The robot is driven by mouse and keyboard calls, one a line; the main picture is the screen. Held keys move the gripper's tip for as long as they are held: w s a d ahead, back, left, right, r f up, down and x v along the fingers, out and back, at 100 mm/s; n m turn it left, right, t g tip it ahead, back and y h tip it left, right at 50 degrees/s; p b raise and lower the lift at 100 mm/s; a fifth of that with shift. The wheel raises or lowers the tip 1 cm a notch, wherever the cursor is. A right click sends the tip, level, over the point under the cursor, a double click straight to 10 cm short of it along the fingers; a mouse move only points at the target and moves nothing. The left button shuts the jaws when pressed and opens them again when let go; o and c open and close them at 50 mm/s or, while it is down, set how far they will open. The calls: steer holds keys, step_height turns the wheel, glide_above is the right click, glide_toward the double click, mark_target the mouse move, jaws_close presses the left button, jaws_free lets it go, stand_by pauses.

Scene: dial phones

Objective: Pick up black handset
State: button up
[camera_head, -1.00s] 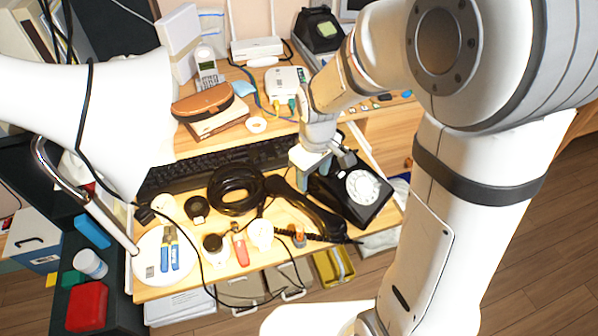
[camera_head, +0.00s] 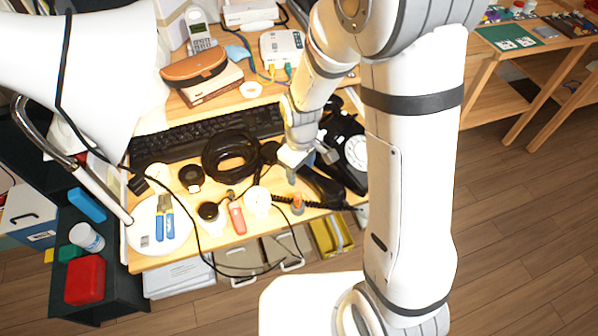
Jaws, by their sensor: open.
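The black handset (camera_head: 327,190) lies on the desk, left of the black dial phone (camera_head: 342,126). It slants from upper left to lower right in the head view. Its coiled cord runs by its lower end. My arm covers the right side of the phone.
A coiled black cable (camera_head: 230,156) lies left of the handset, with a keyboard (camera_head: 190,139) behind it. A red-handled tool (camera_head: 237,217) and a white round item (camera_head: 257,201) lie near the front edge. A lamp base (camera_head: 177,236) stands at front left.

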jaws_close()
stand_by(0.5)
